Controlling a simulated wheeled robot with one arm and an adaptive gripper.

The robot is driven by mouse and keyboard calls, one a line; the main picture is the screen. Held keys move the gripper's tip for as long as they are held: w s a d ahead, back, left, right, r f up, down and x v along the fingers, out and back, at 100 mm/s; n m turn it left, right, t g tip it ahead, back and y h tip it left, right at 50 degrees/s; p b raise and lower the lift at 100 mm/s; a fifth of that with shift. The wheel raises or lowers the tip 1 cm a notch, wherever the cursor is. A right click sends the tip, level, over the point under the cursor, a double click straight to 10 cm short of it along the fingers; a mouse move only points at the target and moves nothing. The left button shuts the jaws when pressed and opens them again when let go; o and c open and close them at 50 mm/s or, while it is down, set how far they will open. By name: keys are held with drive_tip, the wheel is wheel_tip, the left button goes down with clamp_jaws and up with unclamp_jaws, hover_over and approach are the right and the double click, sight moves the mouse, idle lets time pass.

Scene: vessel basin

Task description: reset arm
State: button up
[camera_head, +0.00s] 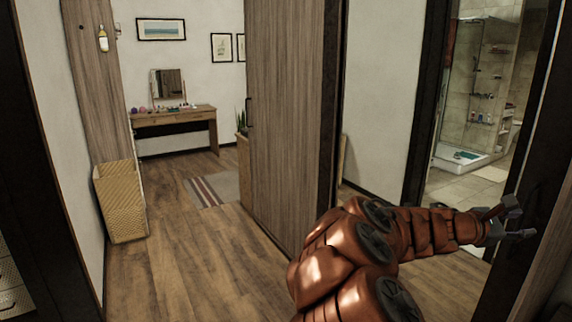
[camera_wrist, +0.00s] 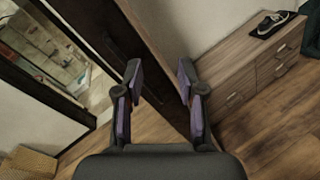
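My arm shows at the lower right in the head view, stretched toward the right. My gripper (camera_head: 524,217) is at its end, in front of the dark door frame (camera_head: 515,255) beside the bathroom opening. In the wrist view my gripper (camera_wrist: 160,82) has its two fingers spread apart. Nothing is held between them. Behind the fingers are a dark upright panel and the wooden floor. I cannot tell whether a finger touches the frame.
A wooden door (camera_head: 285,110) stands ahead in the middle. A wicker basket (camera_head: 121,200) is at the left wall. Clear wooden floor (camera_head: 180,265) lies left of the arm. A dresser (camera_wrist: 250,65) with a shoe (camera_wrist: 274,24) on top is at the right in the wrist view.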

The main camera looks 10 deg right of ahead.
drive_tip(key=s+a+f+m+y+p, duration=0.1)
drive_tip(key=s+a+f+m+y, duration=0.3)
drive_tip(key=a, duration=1)
drive_tip(key=s+a+f+m+y+p, duration=0.1)
drive_tip(key=s+a+f+m+y, duration=0.2)
drive_tip(key=a, duration=1.2)
drive_tip(key=s+a+f+m+y+p, duration=0.2)
drive_tip(key=s+a+f+m+y, duration=0.2)
drive_tip(key=s+a+y, duration=0.6)
drive_tip(key=s+a+f, duration=0.2)
drive_tip(key=a, duration=0.2)
drive_tip(key=shift+s+a+f+m+g, duration=0.2)
drive_tip(key=shift+s+a+m+g, duration=0.1)
drive_tip(key=shift+s+a, duration=0.1)
drive_tip(key=shift+d, duration=0.1)
